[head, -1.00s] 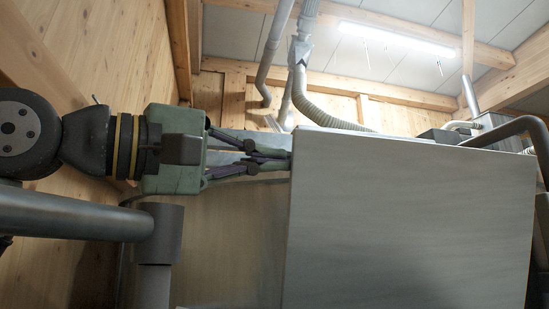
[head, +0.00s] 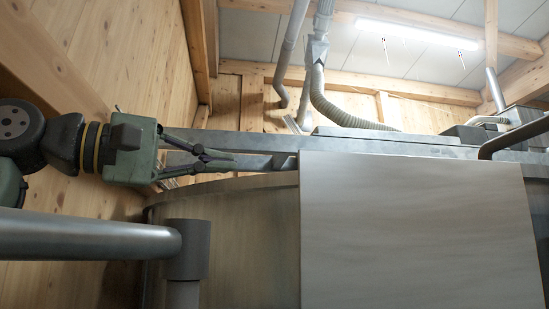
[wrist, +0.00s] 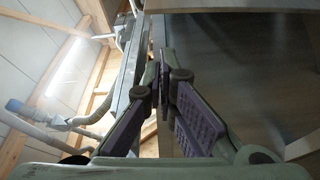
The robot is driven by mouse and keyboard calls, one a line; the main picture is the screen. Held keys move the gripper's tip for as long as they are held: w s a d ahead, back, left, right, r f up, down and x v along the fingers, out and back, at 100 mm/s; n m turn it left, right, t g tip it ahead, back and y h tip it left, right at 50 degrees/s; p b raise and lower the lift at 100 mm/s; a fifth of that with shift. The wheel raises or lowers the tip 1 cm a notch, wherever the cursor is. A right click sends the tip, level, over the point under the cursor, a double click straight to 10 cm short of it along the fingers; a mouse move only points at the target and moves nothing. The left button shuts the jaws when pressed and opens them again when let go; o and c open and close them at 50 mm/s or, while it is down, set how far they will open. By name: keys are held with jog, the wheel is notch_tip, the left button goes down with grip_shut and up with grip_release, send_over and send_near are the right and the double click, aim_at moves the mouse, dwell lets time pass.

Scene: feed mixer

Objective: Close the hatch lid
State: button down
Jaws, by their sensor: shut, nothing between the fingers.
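A large pale grey flat panel (head: 415,235), which looks like the hatch lid, fills the right half of the head view. It hangs in front of the mixer's curved tub wall (head: 250,235), its top edge near the grey top beam. Whether it is fully shut cannot be told. My gripper (head: 232,162) is left of the panel, over the tub rim, with a visible gap to the panel's left edge. Its fingers are together and empty; they also show in the wrist view (wrist: 164,62) beside the tub wall.
A grey beam (head: 255,143) runs across behind my gripper. A thick grey pipe (head: 85,238) with an upright joint (head: 186,250) stands at lower left. A dark curved tube (head: 515,137) is at the right. A ribbed hose (head: 340,112) hangs behind.

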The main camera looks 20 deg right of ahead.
jog(key=s+d+p, duration=0.1)
jog(key=d, duration=0.8)
jog(key=shift+d+r+p, duration=0.15)
jog(key=shift+d+p, duration=0.1)
jog(key=shift+p, duration=0.15)
jog(key=shift+s, duration=0.15)
